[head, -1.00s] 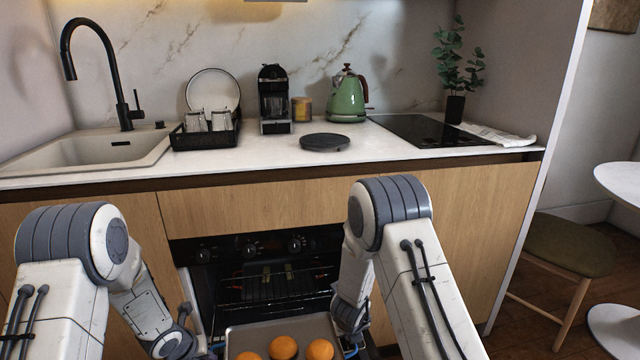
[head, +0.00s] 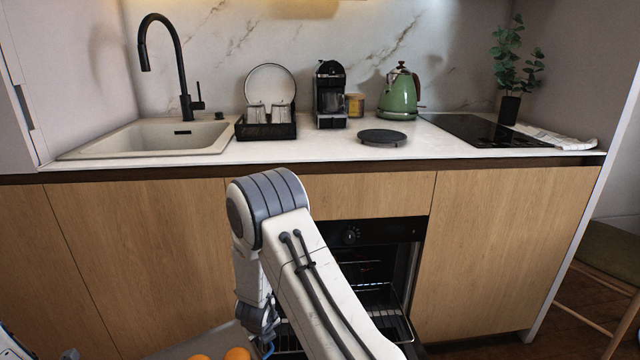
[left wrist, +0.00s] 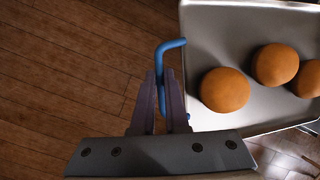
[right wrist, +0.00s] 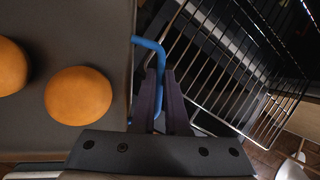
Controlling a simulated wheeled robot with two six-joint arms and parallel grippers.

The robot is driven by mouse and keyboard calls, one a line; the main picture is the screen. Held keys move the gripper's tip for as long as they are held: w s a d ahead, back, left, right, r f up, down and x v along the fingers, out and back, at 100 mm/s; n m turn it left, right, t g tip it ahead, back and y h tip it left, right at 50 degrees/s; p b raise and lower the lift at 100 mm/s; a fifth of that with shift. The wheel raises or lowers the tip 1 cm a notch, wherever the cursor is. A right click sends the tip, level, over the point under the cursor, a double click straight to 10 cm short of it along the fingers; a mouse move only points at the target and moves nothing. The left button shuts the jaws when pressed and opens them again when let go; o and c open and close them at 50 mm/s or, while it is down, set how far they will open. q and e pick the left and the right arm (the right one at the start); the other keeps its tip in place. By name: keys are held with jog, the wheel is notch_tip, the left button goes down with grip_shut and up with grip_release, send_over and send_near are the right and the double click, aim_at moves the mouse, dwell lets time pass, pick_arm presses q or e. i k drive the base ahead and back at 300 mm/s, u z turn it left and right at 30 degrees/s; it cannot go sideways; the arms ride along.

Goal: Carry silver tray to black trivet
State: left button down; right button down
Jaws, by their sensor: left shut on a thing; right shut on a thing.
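The silver tray (head: 180,345) shows at the bottom of the head view, below counter height, with orange round things (head: 238,354) on it. In the left wrist view the tray (left wrist: 205,50) carries several of these round things (left wrist: 224,90). My left gripper (left wrist: 160,85) is shut on the tray's blue handle (left wrist: 160,60). My right gripper (right wrist: 160,85) is shut on the other blue handle (right wrist: 158,62); the tray (right wrist: 105,25) lies left of it there. The black trivet (head: 383,137) lies flat and empty on the counter. In the head view both gripper tips are hidden or out of frame.
The open oven (head: 375,260) with wire racks (right wrist: 225,70) is right of the tray. On the counter (head: 330,148) stand a dish rack (head: 266,130), coffee machine (head: 330,95), yellow jar (head: 355,105) and green kettle (head: 398,96). The counter in front of the trivet is clear.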

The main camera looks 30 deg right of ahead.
aim_at(382, 135)
jog(key=u, duration=0.35)
jog(key=k, duration=0.95)
jog(key=z, duration=1.25)
jog(key=i, duration=0.5)
jog(key=z, duration=0.05)
